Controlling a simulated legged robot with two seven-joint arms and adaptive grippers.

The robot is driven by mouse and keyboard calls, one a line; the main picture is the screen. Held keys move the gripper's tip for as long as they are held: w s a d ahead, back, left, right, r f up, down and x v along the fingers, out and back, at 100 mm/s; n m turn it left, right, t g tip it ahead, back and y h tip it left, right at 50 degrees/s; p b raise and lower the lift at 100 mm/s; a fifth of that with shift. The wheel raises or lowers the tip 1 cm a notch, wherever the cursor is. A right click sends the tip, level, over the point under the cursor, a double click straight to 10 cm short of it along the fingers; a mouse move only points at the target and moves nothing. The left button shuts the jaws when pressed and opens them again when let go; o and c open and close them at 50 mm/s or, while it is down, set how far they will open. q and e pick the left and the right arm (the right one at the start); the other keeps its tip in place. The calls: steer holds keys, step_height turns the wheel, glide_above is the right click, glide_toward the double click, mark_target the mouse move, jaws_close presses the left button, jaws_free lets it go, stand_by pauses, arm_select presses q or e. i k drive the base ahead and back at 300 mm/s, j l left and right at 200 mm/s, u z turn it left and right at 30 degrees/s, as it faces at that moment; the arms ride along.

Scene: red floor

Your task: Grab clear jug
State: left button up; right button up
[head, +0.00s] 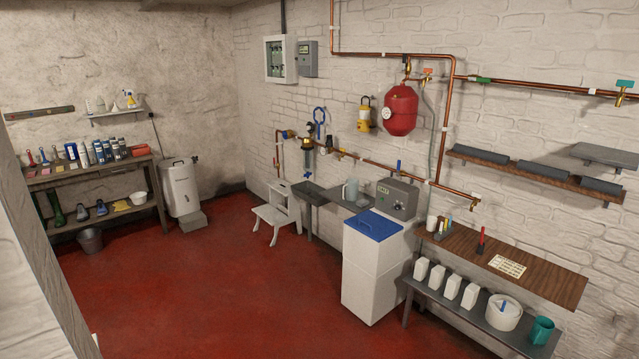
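A pale, see-through grey-blue jug (350,190) stands upright on a grey counter (334,199) against the right-hand brick wall. It is small in the head view, and the grey machine box stands just to its right. I take it to be the clear jug, though its details are too small to tell. Neither of my grippers shows in this view.
A white cabinet with a blue lid (375,225) stands right of the jug, and a white step stool (275,216) stands left. A wooden shelf unit (500,260) is at right. A pale wall edge (35,250) blocks the left foreground. The red floor's middle is clear.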

mark_target(351, 185)
steer(key=i+j+z, duration=0.15)
steer(key=i, duration=2.35)
steer(key=i+j+z, duration=0.15)
steer(key=i+z, duration=0.3)
steer(key=i+j+z, duration=0.5)
steer(key=i, duration=0.15)
steer(key=i+j+z, duration=0.45)
steer(key=i+l, duration=0.05)
